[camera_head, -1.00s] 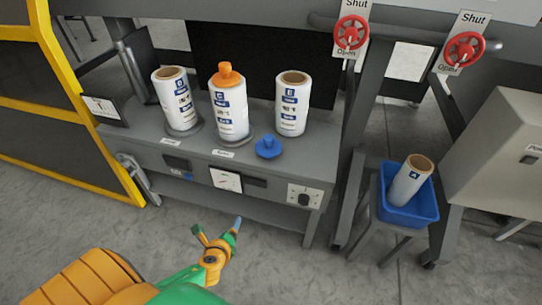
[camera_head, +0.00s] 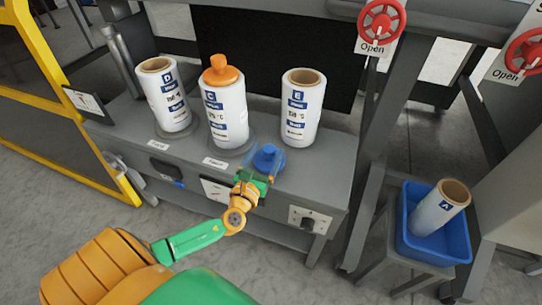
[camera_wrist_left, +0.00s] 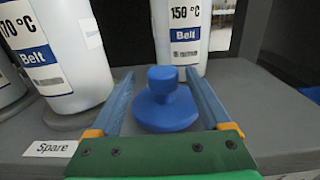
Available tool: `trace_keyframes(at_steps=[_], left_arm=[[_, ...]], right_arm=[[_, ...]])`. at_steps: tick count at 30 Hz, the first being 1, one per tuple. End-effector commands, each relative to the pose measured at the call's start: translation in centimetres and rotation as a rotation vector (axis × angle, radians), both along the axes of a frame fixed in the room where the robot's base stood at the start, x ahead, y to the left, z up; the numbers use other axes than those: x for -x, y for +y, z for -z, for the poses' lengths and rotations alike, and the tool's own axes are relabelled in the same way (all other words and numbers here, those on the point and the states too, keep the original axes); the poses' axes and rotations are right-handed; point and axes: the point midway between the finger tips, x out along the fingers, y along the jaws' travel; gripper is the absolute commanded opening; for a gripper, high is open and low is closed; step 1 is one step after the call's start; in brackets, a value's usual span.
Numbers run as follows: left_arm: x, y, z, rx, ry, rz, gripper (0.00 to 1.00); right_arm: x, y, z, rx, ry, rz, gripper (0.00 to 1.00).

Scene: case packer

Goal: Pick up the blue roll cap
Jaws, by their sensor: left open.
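The blue roll cap (camera_head: 267,158) sits on the front part of the grey bench, in front of the white roll marked E. It has a round base and a knob on top. My left gripper (camera_head: 262,168) reaches it from the front. In the left wrist view the blue cap (camera_wrist_left: 165,100) stands between the two blue fingers of my left gripper (camera_wrist_left: 164,95). The fingers are open, one on each side of the cap, with a visible gap at least on the left. My right gripper does not show.
The grey bench (camera_head: 300,178) holds a white roll D (camera_head: 170,98), a white roll with an orange cap (camera_head: 227,112) and a white roll E (camera_head: 302,108). A blue bin (camera_head: 440,248) with a white roll A (camera_head: 437,208) stands at the right. Red valve wheels (camera_head: 381,20) are above.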

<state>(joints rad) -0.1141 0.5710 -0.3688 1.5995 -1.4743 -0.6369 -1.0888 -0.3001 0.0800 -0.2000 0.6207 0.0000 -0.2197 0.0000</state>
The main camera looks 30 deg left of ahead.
Motion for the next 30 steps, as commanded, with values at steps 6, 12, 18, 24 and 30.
trace_keyframes(at_steps=[6, 12, 18, 24, 30], left_arm=[[-4.1, 0.7, -0.2, 0.002, 0.000, -0.002, 0.81], [-4.7, 0.8, -0.2, 0.004, 0.002, 0.000, 0.81], [-4.6, 0.8, -0.2, 0.004, 0.002, -0.001, 0.46], [-4.6, 0.8, -0.2, 0.004, 0.003, -0.001, 0.00], [-4.6, 0.8, -0.2, 0.004, 0.002, -0.001, 0.00]], right_arm=[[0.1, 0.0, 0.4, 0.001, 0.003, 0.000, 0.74], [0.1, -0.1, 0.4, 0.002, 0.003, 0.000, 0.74], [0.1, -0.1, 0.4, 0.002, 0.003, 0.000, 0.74], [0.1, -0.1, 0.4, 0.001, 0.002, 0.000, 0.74], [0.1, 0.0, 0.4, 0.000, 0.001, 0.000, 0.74]])
